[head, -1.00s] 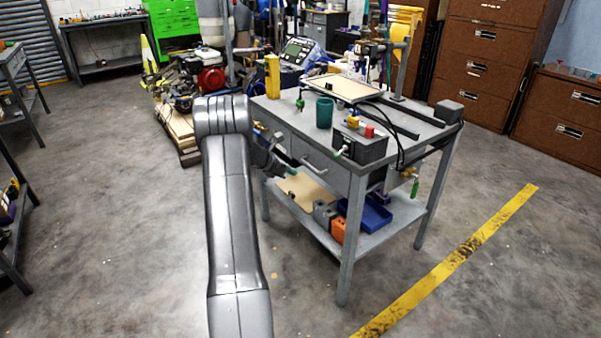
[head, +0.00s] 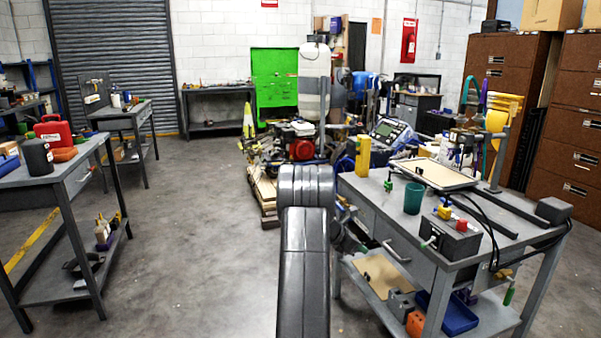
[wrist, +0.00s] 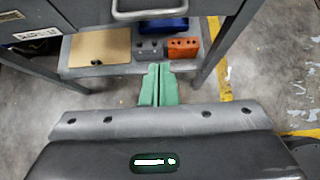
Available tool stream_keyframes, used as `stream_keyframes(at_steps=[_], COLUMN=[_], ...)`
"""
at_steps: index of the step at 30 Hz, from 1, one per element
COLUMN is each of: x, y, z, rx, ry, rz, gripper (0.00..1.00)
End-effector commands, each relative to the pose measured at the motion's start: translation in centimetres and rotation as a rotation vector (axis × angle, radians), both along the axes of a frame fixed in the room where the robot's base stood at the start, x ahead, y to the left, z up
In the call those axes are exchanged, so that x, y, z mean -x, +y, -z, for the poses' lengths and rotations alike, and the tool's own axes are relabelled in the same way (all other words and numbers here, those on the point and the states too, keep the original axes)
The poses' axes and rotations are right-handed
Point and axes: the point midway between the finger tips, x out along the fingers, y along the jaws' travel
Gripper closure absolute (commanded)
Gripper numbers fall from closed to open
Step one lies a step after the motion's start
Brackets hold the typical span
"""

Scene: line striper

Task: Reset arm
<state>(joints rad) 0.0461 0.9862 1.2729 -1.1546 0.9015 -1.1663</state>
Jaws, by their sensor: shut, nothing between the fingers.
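My gripper (wrist: 158,85) shows in the wrist view as two green fingers pressed together, shut and empty. It points toward the lower shelf of the grey workbench, whose drawer handle (wrist: 150,12) is at the top of that view. The fingertips appear just in front of the shelf items, and I cannot tell the exact gap. In the head view my grey arm (head: 304,260) rises from the bottom, just left of the workbench (head: 385,212). The gripper itself is hidden behind the arm there.
The workbench carries a teal cup (head: 413,198), a yellow block (head: 363,156) and a control box (head: 450,237). Its shelf holds a blue bin (head: 452,312) and an orange block (wrist: 183,48). Another bench (head: 60,180) stands left. The floor (head: 190,245) between is clear.

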Motion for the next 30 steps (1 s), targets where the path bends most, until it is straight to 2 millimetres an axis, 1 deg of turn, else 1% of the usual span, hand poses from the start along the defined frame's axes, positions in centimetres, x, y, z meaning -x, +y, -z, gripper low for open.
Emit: stream_keyframes(at_steps=[6,13,14,16,21,24,30], x=[-0.9,-2.0,-2.1,-2.3,-2.5,-2.5,-2.6], y=[-3.0,-6.3,-6.8,-7.7,-9.0,-9.4,-9.6], z=[2.8,5.7,5.2,5.2,4.9,4.9,4.8], rx=[0.000,-0.001,-0.001,-0.001,0.000,0.000,0.000], ry=[0.002,0.001,-0.002,-0.002,-0.001,-0.001,-0.003], rz=[0.004,0.003,0.004,0.003,0.001,0.001,0.000], gripper=[1.00,1.00,1.00,1.00,1.00,1.00,1.00])
